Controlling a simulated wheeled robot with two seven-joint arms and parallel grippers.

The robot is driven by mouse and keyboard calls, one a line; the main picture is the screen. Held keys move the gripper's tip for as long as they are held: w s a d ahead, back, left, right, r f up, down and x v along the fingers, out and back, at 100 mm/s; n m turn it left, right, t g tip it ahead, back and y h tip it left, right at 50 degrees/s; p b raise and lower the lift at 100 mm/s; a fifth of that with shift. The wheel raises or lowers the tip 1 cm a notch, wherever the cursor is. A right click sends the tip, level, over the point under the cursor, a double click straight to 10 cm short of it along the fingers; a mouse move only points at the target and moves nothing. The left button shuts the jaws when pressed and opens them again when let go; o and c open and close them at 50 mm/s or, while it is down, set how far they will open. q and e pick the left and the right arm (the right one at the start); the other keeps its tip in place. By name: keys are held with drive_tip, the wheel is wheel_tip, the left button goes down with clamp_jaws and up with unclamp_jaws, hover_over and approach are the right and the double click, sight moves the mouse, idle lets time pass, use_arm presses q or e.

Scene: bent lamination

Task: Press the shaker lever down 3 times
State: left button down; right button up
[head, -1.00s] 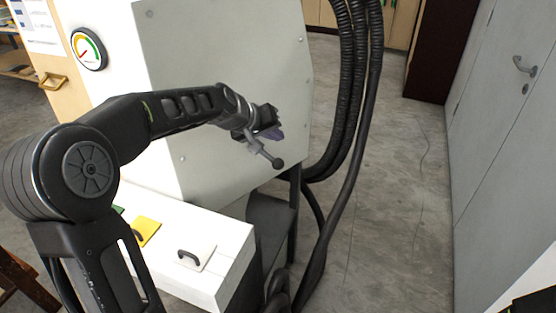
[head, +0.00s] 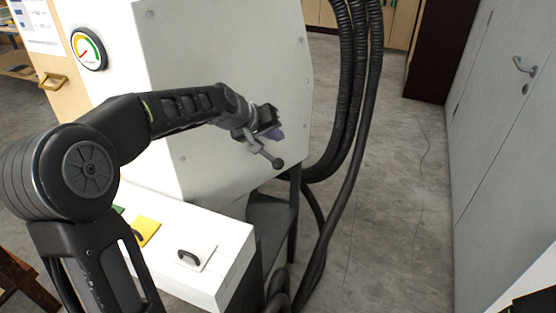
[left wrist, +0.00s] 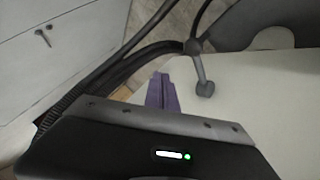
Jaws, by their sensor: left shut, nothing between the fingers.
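The shaker lever (head: 265,154) is a short grey rod with a dark ball knob, on the side of the large white machine (head: 225,60). It slants down to the right in the head view. In the left wrist view the lever (left wrist: 202,72) stands right of my fingertips. My left gripper (head: 276,133) has purple fingertips, shut and empty, right beside and just above the lever in the head view. Its fingers also show in the left wrist view (left wrist: 161,92). Whether they touch the lever I cannot tell. My right gripper is not in view.
A white bench (head: 225,245) with a yellow pad (head: 146,231) and a dark handle (head: 189,258) stands below my left arm. Thick black hoses (head: 362,110) hang right of the machine. A round gauge (head: 88,49) is at left. The floor at right is clear.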

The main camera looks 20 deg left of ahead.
use_arm(q)
wheel_tip(320, 180, up, 4)
drive_tip(key=shift+f+p, duration=0.1)
drive_tip(key=shift+p, duration=0.45)
drive_tip(key=shift+f, duration=0.1)
drive_tip(key=b, duration=0.6)
hover_over(276, 162)
wheel_tip(276, 162, down, 7)
drive_tip(key=shift+f, duration=0.2)
drive_tip(key=shift+f+b, duration=0.5)
drive_tip(key=shift+f, duration=0.15)
idle(1.1)
drive_tip(key=shift+f+b, duration=0.35)
drive_tip(key=shift+b, duration=0.1)
